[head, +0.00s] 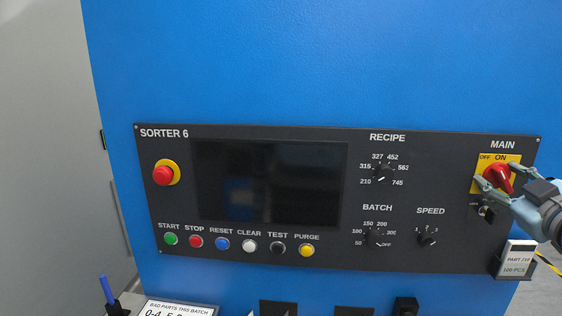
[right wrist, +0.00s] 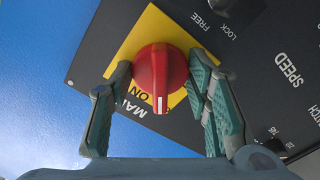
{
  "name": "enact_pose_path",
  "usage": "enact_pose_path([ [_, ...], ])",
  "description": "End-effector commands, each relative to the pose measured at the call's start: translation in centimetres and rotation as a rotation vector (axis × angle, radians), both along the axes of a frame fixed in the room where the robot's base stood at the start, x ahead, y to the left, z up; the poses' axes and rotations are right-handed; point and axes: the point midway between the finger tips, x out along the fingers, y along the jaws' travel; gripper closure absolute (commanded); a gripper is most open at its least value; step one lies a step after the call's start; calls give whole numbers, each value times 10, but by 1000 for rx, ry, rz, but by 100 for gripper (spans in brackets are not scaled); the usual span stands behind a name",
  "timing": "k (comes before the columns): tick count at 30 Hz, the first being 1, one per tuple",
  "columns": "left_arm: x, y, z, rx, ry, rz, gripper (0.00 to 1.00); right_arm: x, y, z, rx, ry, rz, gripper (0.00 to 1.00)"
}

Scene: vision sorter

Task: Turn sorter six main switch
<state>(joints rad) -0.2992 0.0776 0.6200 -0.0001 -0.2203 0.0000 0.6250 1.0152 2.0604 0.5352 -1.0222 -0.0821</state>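The main switch (head: 497,176) is a red knob on a yellow plate at the right end of the sorter 6 panel. In the right wrist view the knob (right wrist: 160,75) fills the middle, and its white mark is on the side by the ON lettering. My right gripper (head: 489,186) reaches in from the right. Its fingers (right wrist: 160,80) stand apart on both sides of the knob, with a narrow gap on the left; contact on the right is unclear. My left gripper is out of view.
The black panel (head: 270,135) on the blue cabinet (head: 300,60) also carries a red emergency button (head: 163,175), a dark screen (head: 265,183), dials and a row of coloured buttons. A parts label box (head: 518,257) is below my right gripper.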

Motion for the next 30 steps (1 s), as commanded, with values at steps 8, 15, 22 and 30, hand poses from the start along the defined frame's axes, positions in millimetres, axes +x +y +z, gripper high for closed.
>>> enact_pose_path([
  [8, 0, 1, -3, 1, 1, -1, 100, 0, 1, 0, 50, -9, 2, 80],
  [15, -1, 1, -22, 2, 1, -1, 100, 0, 1, -3, 511, -63, 3, 80],
  [22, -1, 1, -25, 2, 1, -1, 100, 0, 0, 0, 689, -79, 2, 81],
  [30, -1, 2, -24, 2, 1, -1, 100, 0, 1, 0, 687, -79, 2, 33],
])
